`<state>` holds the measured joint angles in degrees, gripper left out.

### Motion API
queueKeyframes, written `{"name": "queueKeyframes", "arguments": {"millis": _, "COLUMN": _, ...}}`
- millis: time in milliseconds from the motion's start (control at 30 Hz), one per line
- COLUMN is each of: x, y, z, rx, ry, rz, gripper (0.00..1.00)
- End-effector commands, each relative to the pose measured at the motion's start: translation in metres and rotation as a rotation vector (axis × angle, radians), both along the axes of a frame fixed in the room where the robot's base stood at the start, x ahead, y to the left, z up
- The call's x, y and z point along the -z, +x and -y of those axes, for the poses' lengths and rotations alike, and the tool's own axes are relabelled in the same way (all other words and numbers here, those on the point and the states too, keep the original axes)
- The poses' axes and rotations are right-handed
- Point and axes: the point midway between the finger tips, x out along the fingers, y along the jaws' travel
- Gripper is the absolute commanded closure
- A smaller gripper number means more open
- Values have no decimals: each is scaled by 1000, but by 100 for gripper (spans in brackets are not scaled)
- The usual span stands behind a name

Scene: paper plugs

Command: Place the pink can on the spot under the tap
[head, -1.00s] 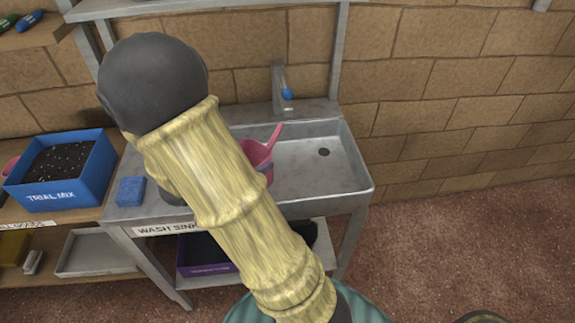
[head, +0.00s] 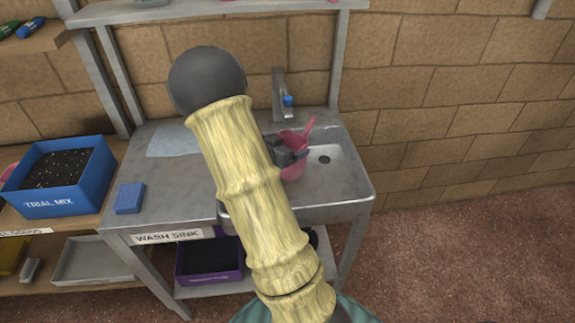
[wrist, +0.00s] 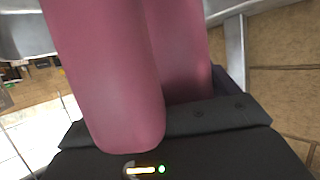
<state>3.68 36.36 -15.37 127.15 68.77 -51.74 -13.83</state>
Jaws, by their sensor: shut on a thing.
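The pink can (head: 292,172) is at the left part of the sink basin (head: 345,177), with its spout or handle pointing up to the right. I cannot tell if its base touches the basin. My dark gripper (head: 288,154) is shut on the can near its top. In the wrist view, pink can surfaces (wrist: 105,75) fill the middle above my gripper (wrist: 185,125). The grey tap (head: 279,88) with a blue knob stands behind the basin, behind the can. My arm hides the basin's left side. The spot under the tap is not clearly visible.
A dark drain hole (head: 324,160) lies right of the can. On the left counter are a blue sponge (head: 130,198) and a pale blue cloth (head: 172,141). A blue "Trial Mix" box (head: 62,178) stands farther left. The basin's right side is clear.

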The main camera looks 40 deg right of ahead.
Motion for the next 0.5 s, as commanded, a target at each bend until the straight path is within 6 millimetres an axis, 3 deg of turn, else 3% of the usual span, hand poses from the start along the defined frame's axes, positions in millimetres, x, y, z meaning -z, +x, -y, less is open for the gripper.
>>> {"name": "queueKeyframes", "arguments": {"millis": 33, "x": 13, "y": -1, "z": 1, "rx": 1, "ry": -1, "rz": -6, "gripper": 43}}
{"name": "queueKeyframes", "arguments": {"millis": 167, "x": 31, "y": 0, "z": 0, "rx": 0, "ry": -1, "rz": -2, "gripper": 43}}
{"name": "queueKeyframes", "arguments": {"millis": 500, "x": 34, "y": 0, "z": 0, "rx": 1, "ry": -2, "rz": 2, "gripper": 43}}
